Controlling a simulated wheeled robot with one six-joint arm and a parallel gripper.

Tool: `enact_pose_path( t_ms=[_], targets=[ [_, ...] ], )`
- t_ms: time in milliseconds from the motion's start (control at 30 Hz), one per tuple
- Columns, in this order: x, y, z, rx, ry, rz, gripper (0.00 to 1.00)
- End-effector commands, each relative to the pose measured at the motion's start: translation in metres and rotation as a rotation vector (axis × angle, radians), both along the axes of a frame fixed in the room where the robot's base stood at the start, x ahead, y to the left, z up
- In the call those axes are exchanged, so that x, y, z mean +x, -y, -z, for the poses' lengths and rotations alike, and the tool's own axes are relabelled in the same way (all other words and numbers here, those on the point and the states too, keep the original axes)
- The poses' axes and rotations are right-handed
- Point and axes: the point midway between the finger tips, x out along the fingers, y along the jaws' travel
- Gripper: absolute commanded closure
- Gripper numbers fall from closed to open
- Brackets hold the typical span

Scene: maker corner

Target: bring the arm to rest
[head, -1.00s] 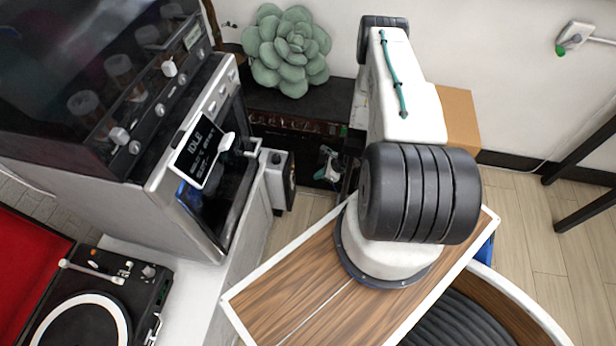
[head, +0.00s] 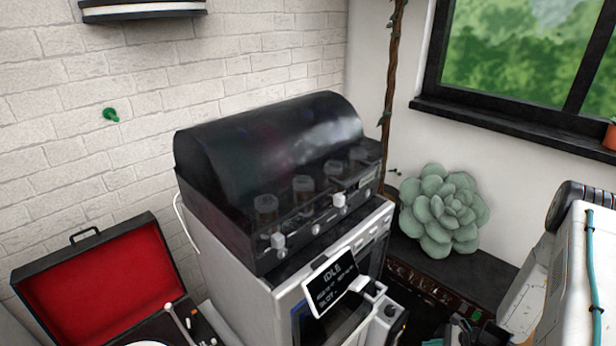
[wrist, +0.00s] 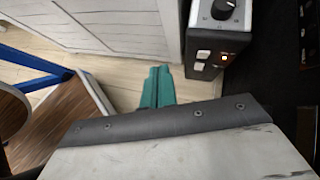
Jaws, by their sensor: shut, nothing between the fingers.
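My gripper (wrist: 158,84) shows in the wrist view as two teal fingers lying together, shut with nothing between them. It hangs over the pale wood floor, beside a white panelled side and a dark control box (wrist: 214,40) with a round knob. The fingertips look apart from both. In the head view, part of my white arm (head: 578,275) with its teal cable shows at the right edge. The gripper is hard to make out there, low in the picture.
A machine with a dark domed cover (head: 270,150) and a tilted IDLE display (head: 332,283) stands mid-picture in the head view. An open red-lined turntable case (head: 90,285) is at left. A green succulent (head: 440,210) sits on a dark ledge near my arm.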

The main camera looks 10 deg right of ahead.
Motion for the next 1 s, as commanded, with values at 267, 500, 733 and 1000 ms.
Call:
enact_pose_path(
  t_ms=[267,500,733,1000],
  targets=[
    [0.020,-0.021,-0.127,-0.002,0.131,-0.342,1.00],
    [0.018,-0.046,-0.229,-0.036,0.211,-0.635,1.00],
    [0.001,-0.071,-0.315,-0.095,0.260,-0.904,1.00],
    [-0.032,-0.098,-0.401,-0.197,0.294,-1.198,1.00]
  ],
)
